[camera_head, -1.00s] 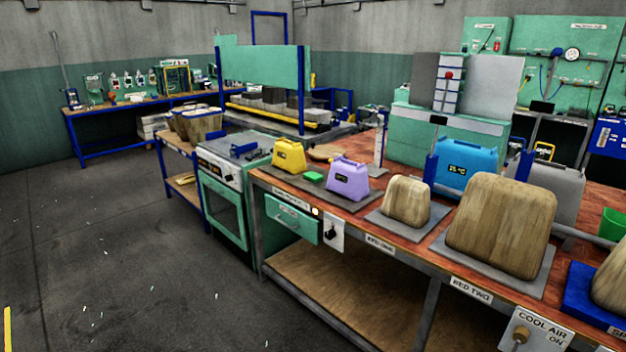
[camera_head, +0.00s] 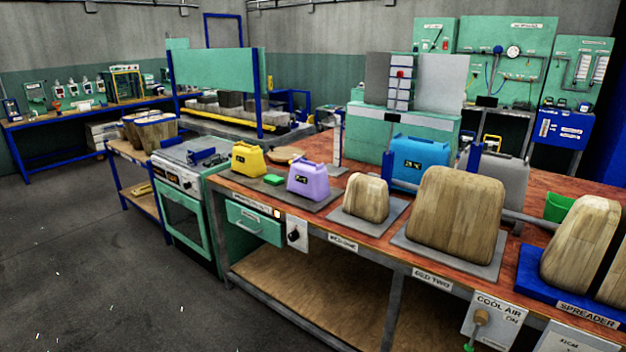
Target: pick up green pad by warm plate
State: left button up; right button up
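The small green pad (camera_head: 273,180) lies flat on a dark grey plate (camera_head: 318,204) on the red-brown bench top. It sits between a yellow block-shaped unit (camera_head: 248,159) on its left and a purple one (camera_head: 308,179) on its right, apart from any gripper. I cannot read which plate is labelled warm; a drawer with a small lit button (camera_head: 277,213) is in the bench front below the plate. Neither of my grippers is in view.
Wooden blocks stand on grey plates (camera_head: 398,215) along the bench, with a blue spreader base (camera_head: 540,282) at right. A blue unit (camera_head: 419,160) stands behind. A green oven (camera_head: 187,222) adjoins the bench's left end.

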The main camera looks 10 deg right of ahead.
aim_at(273, 180)
jog(key=u, duration=0.5)
jog(key=i, duration=2.45)
jog(key=z, duration=1.15)
jog(key=i, duration=0.85)
jog(key=z, duration=0.6)
